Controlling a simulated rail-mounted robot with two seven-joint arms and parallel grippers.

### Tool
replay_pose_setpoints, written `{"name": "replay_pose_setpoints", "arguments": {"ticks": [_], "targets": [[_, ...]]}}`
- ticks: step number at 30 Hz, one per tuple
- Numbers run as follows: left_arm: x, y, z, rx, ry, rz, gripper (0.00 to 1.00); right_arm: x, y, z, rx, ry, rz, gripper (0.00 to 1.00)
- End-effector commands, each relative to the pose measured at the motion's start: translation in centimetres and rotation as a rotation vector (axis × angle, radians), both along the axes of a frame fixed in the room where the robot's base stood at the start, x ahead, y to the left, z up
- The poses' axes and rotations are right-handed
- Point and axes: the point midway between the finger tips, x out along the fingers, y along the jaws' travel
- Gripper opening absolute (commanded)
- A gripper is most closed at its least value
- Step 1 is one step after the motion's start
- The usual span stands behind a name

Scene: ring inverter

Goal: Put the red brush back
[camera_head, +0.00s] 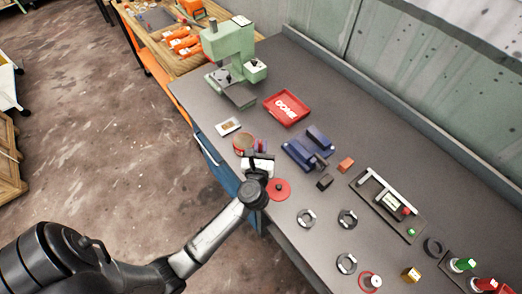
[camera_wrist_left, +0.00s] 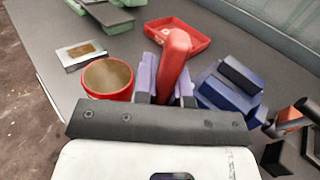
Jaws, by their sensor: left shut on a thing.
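My left gripper (camera_head: 260,147) is over the bench near its front edge. In the left wrist view its two purple fingers (camera_wrist_left: 167,82) are shut on the red brush (camera_wrist_left: 174,52), whose red handle stands up between them. The brush's lower end is hidden behind the gripper body. A round red pot (camera_head: 241,143) with a tan inside stands just left of the gripper; it also shows in the left wrist view (camera_wrist_left: 107,92). I cannot tell whether the brush touches the pot. My right gripper is not in view.
A blue fixture (camera_head: 300,154) stands right of the gripper, with a red tray (camera_head: 287,108) behind. A green press (camera_head: 229,42) stands at the back. A red disc with a black knob (camera_head: 279,188) and several rings (camera_head: 347,219) lie nearer. A small card (camera_head: 228,126) lies beyond the pot.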

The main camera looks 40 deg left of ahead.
Motion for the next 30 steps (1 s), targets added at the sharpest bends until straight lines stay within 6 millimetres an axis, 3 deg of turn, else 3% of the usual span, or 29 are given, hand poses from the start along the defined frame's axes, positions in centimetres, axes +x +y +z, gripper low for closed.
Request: {"name": "replay_pose_setpoints", "arguments": {"ticks": [4, 18, 19, 24, 27, 30], "targets": [[0.0, 0.0, -1.5, 0.002, 0.001, -0.001, 0.00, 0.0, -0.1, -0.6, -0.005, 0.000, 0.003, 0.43], [0.0, 0.0, -2.1, 0.000, 0.000, 0.000, 0.00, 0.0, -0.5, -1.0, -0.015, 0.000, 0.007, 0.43], [0.0, 0.0, -2.1, 0.000, 0.000, 0.000, 0.13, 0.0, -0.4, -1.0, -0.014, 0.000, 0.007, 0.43], [0.0, 0.0, -2.0, 0.000, 0.000, 0.000, 0.29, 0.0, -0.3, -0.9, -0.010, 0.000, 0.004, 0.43], [0.0, 0.0, -2.0, 0.000, 0.000, 0.000, 0.38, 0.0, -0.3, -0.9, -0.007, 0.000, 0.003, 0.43], [0.0, 0.0, -2.0, 0.001, -0.001, 0.000, 0.38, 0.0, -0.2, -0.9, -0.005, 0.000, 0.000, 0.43]]}}
